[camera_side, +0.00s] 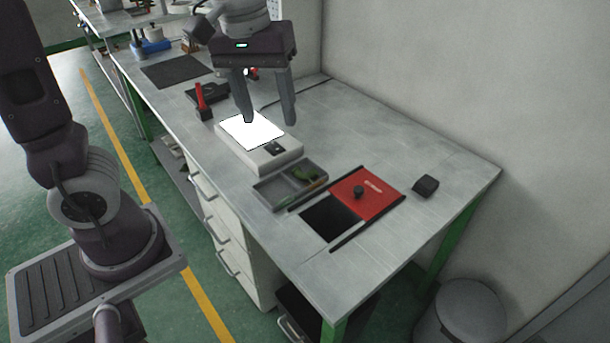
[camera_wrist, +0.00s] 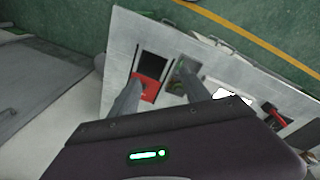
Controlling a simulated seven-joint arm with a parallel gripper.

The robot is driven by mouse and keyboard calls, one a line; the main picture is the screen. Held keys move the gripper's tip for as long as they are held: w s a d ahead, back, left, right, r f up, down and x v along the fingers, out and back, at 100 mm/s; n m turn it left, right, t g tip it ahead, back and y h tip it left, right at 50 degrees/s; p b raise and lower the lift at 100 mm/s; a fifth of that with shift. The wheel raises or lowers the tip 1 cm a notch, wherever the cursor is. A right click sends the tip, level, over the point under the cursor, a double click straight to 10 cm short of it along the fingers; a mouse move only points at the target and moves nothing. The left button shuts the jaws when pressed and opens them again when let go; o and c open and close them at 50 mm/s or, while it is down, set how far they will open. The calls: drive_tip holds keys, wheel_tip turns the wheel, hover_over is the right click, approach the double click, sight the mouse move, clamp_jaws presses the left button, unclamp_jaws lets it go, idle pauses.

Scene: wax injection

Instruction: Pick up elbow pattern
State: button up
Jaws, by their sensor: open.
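Small green pieces (camera_side: 306,173) lie in the right part of a shallow grey tray (camera_side: 277,199) on the bench; one of them may be the elbow pattern, but they are too small to tell its shape. The tray also shows in the wrist view (camera_wrist: 177,87), its contents unclear. My gripper (camera_side: 268,121) is open and empty, fingers pointing down, in the air near the lit white box, behind and to the left of the tray in the side view. In the wrist view my gripper (camera_wrist: 162,75) has its fingers spread, with the bench far below.
A white box with a glowing top (camera_side: 250,130) stands beside the tray. A red plate with a black knob (camera_side: 370,194) lies beside a dark square opening (camera_side: 328,222). A red-handled tool (camera_side: 202,98) stands farther back. A small black block (camera_side: 425,186) sits near the wall. The right rear bench is clear.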

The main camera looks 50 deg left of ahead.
drive_tip(key=w+a+f+n+g+y, duration=0.35)
drive_tip(key=w+f+n, duration=0.25)
drive_tip(key=w+f, duration=0.55)
drive_tip(key=n+t+y, duration=0.1)
drive_tip(key=n+y, duration=0.2)
drive_tip(key=y, duration=0.7)
approach(312, 175)
drive_tip(key=a, duration=0.2)
drive_tip(key=shift+s+a, duration=0.3)
drive_tip(key=shift+a, duration=0.05)
drive_tip(key=x, duration=0.6)
drive_tip(key=shift+w+a+f, duration=0.1)
drive_tip(key=shift+w+a, duration=0.1)
drive_tip(key=shift+s+a+f, duration=0.1)
drive_tip(key=shift+a+f, duration=0.1)
drive_tip(key=shift+f, duration=0.05)
clamp_jaws()
